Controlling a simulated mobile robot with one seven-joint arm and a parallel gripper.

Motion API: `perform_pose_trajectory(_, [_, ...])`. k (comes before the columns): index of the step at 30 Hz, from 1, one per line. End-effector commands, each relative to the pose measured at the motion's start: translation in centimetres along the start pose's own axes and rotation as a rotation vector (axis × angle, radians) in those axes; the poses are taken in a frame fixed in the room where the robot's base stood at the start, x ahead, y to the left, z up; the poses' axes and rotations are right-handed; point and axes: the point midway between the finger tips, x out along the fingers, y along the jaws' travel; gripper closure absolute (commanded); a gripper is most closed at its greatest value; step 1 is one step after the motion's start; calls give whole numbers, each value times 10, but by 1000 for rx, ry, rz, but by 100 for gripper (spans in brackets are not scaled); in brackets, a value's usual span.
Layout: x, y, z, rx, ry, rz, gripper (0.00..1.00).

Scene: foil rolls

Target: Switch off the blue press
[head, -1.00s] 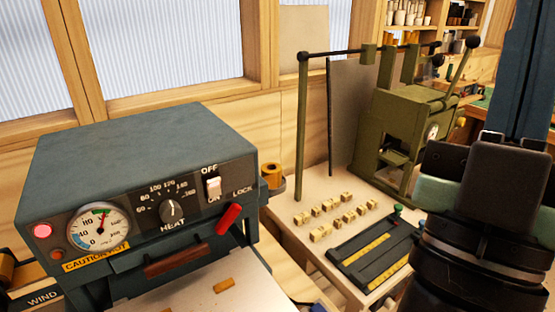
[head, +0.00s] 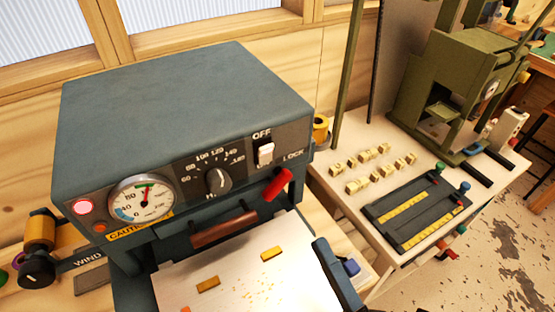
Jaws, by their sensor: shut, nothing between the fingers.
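The blue press (head: 185,130) is a large blue-grey box on the left, its control panel facing me. Its white rocker switch (head: 265,152) sits at the panel's upper right, under the word OFF. Which way the rocker is tipped is too small to tell. A red lamp (head: 83,207) glows at the panel's left end. The dial gauge (head: 144,198) has its needle pointing near upright. The black HEAT knob (head: 217,180) is left of the switch, and the red LOCK lever (head: 278,184) is below it. My gripper is not in view.
A pale plate (head: 235,282) with small yellow pieces lies before the press. A wooden handle (head: 224,229) crosses its front. To the right, a pale table (head: 335,160) holds small blocks, a dark tray (head: 378,212) and a green press (head: 455,95). A spool (head: 40,230) stands left.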

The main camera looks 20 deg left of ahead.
Motion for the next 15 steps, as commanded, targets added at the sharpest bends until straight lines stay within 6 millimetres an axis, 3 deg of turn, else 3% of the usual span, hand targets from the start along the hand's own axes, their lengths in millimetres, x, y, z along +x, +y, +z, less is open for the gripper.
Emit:
perform_pose_trajectory(8, [9, 3, 0, -1, 3, 4, 100])
perform_pose_trajectory(15, [52, 6, 0, -1, 5, 4, 100])
